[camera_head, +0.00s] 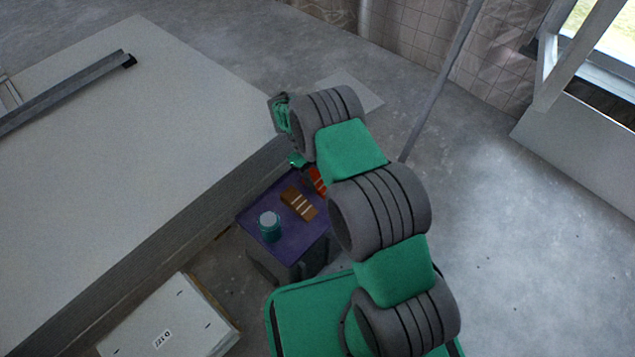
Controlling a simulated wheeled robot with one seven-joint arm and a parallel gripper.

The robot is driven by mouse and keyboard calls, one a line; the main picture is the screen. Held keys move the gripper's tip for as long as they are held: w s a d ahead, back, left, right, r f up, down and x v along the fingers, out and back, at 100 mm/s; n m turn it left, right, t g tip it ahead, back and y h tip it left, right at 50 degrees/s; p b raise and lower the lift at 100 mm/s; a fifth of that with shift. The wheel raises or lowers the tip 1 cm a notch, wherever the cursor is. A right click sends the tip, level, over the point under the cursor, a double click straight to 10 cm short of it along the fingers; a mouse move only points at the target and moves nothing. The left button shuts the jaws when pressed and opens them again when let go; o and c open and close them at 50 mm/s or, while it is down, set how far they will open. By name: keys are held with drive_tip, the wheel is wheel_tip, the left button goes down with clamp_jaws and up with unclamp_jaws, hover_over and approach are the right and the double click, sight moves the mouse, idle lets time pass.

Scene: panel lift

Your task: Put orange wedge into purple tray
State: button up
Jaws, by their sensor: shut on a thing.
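The purple tray (255,222) is a flat purple surface on top of a dark grey box, left of my arm. An orange-red wedge (318,181) with pale stripes is at the tray's far right side, partly hidden by my arm. My gripper (309,174) is mostly hidden behind my wrist; it is shut on the orange wedge. I cannot tell whether the wedge touches the purple surface. A brown wedge (299,203) with pale stripes lies on the purple surface, and a teal cylinder (269,226) stands on it to the left.
A large pale panel (130,150) fills the left, its edge close to the tray. A white labelled board (170,325) lies at the lower left. A slanted grey pole (440,80) stands behind my arm. Bare concrete floor is open on the right.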

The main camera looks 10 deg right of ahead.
drive_tip(key=o, duration=1.4)
drive_tip(key=shift+r, duration=0.1)
drive_tip(key=p+v, duration=0.5)
drive_tip(key=v, duration=0.7)
wheel_tip(320, 180, up, 10)
drive_tip(key=n+t, duration=0.1)
drive_tip(key=n, duration=0.6)
hover_over(315, 175)
drive_tip(key=s+d+r+n+t+y, duration=0.2)
drive_tip(key=s+r+n+t, duration=0.1)
drive_tip(key=s+r+n, duration=0.9)
drive_tip(key=s+f+n, duration=0.1)
drive_tip(key=s+n, duration=0.2)
drive_tip(key=s+a+f+n+t, duration=0.1)
drive_tip(key=s+n, duration=0.2)
drive_tip(key=s, duration=0.1)
drive_tip(key=s+a+n, duration=0.1)
drive_tip(key=s+n, duration=0.2)
drive_tip(key=n, duration=0.1)
drive_tip(key=shift+s+f+t+y+b, duration=0.3)
drive_tip(key=shift+f+t+y, duration=0.1)
